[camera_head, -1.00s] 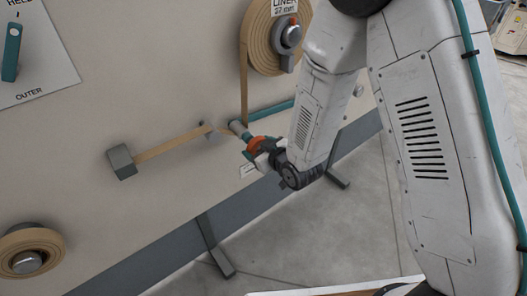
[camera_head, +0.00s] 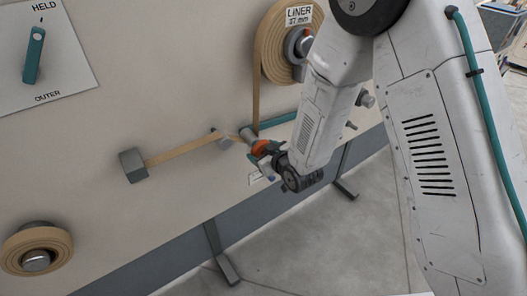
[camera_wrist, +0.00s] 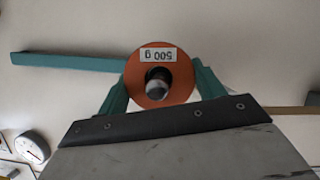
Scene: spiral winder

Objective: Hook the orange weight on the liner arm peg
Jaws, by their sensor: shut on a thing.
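The orange weight (camera_wrist: 145,94) is a disc with an upside-down "500 g" label, held between the two teal fingers of my gripper (camera_wrist: 161,82). In the wrist view a dark round opening at its middle shows a pale grey cylinder end inside. I cannot tell how far the peg passes through it. The teal liner arm (camera_wrist: 65,61) comes in from the left and ends behind the weight. In the head view the weight (camera_head: 261,147) sits right at the grey peg (camera_head: 246,134) at the liner arm's (camera_head: 280,119) lower end. My gripper (camera_head: 264,151) is shut on it.
The tan liner roll (camera_head: 270,45) hangs above on the pale panel. A tan web (camera_head: 180,151) runs from a grey block (camera_head: 132,165) to a small roller. Another roll (camera_head: 40,248) is at lower left, a teal lever (camera_head: 34,55) at upper left.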

